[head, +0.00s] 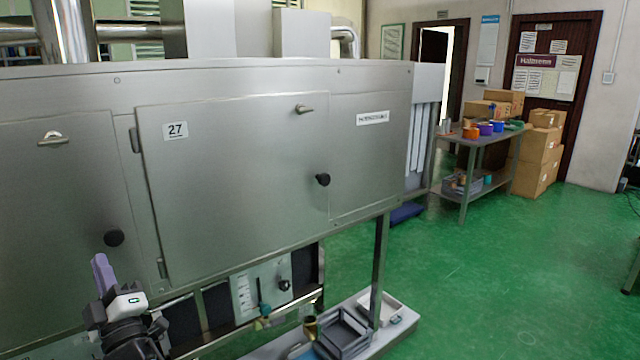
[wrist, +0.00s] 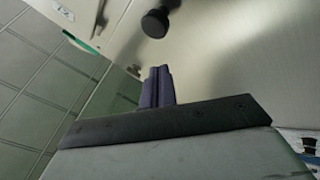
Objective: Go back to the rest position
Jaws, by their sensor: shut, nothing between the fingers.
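My gripper (head: 103,272) shows at the bottom left of the head view, in front of the steel machine (head: 240,185). Its purple fingers are together and empty, pointing up. In the wrist view my gripper (wrist: 158,72) also shows its purple fingers closed side by side. A black round knob (wrist: 155,23) on the steel panel is just beyond the fingertips in that view, apart from them. The machine has a closed door with a "27" label (head: 176,130), a black knob (head: 322,179) and a latch handle (head: 302,109).
A low shelf under the machine holds a dark grey tray (head: 343,335) and a white tray (head: 381,309). A metal table (head: 478,142) with colored containers and cardboard boxes (head: 537,150) stand at the back right. The green floor (head: 500,270) on the right is clear.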

